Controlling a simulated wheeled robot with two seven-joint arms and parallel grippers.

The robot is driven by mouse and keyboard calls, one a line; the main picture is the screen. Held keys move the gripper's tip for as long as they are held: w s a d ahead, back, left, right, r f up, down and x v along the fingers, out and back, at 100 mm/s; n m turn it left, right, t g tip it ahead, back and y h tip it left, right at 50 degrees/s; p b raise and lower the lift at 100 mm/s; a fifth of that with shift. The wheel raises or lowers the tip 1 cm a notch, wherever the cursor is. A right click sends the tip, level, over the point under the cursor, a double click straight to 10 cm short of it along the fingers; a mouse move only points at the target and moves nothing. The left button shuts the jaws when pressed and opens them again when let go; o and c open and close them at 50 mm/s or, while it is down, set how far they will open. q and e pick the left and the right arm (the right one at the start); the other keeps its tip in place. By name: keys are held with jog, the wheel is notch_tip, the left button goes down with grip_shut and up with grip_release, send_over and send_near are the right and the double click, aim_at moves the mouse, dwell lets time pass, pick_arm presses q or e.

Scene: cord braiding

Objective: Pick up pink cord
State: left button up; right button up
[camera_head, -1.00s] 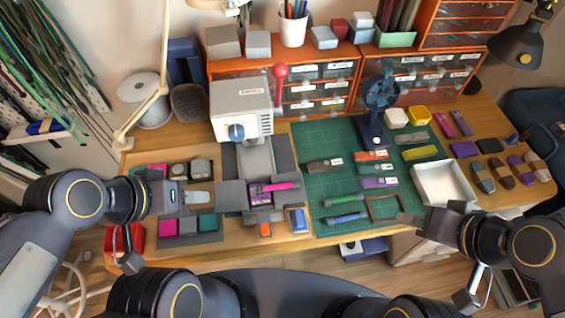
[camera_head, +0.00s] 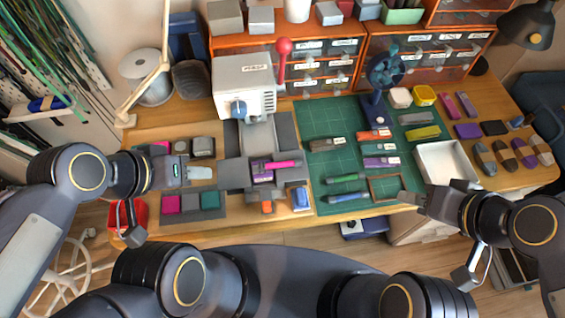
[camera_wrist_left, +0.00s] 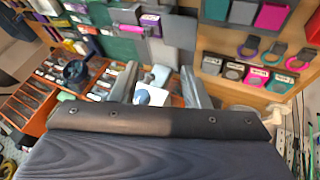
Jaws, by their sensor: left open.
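Several pink things show, and I cannot tell for sure which is the pink cord. A pink block (camera_head: 171,204) lies in the grey tray at the front left, beside grey and teal blocks. It also shows in the left wrist view (camera_wrist_left: 271,17). A pink bar (camera_head: 281,164) lies across the purple piece on the grey fixture. Pink shows at the back row, partly hidden by my left arm. My left gripper (camera_head: 205,172) is open and empty above the board, behind the pink block; its fingers show apart in the left wrist view (camera_wrist_left: 158,80). My right gripper (camera_head: 412,199) is near the white tray; its jaws are unclear.
A white machine with a red-knobbed lever (camera_head: 283,48) stands behind the grey fixture. A green mat (camera_head: 325,130) holds several coloured bars and a blue fan-like device (camera_head: 383,75). A white tray (camera_head: 447,155) is at the right, and a red bin (camera_head: 128,216) at the front left.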

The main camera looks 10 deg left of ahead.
pick_arm(q)
jog(key=shift+c, duration=0.2)
jog(key=m+g+y, duration=0.4)
jog(key=m+g, duration=0.2)
jog(key=m, duration=1)
send_near(280, 163)
notch_tip(280, 163, down, 8)
jog(key=shift+s+f+p, duration=0.1)
jog(key=shift+f+p, duration=0.15)
jog(key=shift+p, duration=0.4)
jog(key=shift+a, duration=0.1)
grip_shut()
